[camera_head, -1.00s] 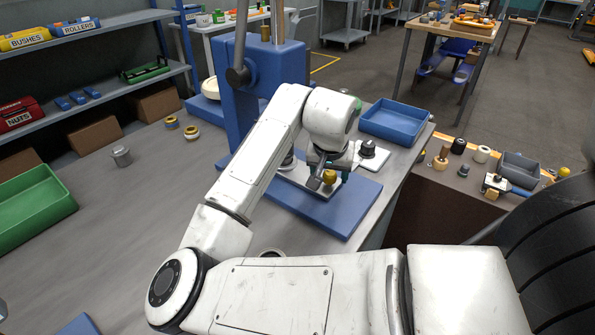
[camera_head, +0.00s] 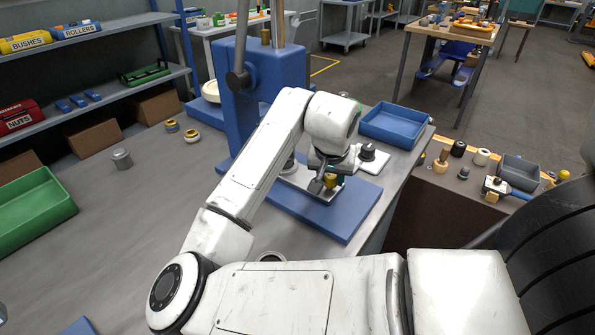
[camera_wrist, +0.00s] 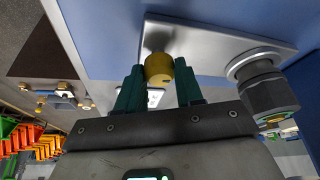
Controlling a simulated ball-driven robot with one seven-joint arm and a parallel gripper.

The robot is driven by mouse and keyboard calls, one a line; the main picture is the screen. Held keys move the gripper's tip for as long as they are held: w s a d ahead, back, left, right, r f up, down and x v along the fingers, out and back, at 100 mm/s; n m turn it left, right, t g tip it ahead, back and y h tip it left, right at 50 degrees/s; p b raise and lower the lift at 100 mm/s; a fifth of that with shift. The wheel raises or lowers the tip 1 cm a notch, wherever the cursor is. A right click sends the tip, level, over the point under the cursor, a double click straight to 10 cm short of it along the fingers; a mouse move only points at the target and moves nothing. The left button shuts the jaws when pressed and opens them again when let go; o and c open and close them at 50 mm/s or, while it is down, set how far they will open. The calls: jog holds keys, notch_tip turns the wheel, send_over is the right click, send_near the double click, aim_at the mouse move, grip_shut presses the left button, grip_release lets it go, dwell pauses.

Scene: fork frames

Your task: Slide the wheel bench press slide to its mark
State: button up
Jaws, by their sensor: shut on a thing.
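The blue press (camera_head: 258,85) stands on the bench with its blue base plate (camera_head: 340,225) in front. A brass knob (camera_head: 331,182) rises near the front of the slide. In the wrist view the knob (camera_wrist: 159,68) sits between the two teal fingers of my gripper (camera_wrist: 160,84), which is shut on it. The plate (camera_wrist: 215,38) and post (camera_wrist: 268,92) also show there. My arm hides part of the slide; I cannot make out its mark.
A blue tray (camera_head: 396,126) stands behind the slide at the bench's right edge. A green tray (camera_head: 35,205), a small metal canister (camera_head: 122,158) and yellow-banded rings (camera_head: 191,136) lie to the left. The bench between them is largely clear.

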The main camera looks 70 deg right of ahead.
jog(key=s+a+p, duration=0.2)
jog(key=s+a, duration=0.1)
jog(key=s, duration=1.1)
jog(key=shift+a+p, duration=0.25)
jog(key=shift+p, duration=0.05)
jog(key=o, duration=1.1)
jog(key=shift+s, duration=0.1)
dwell(1.6)
jog(key=shift+r, duration=0.1)
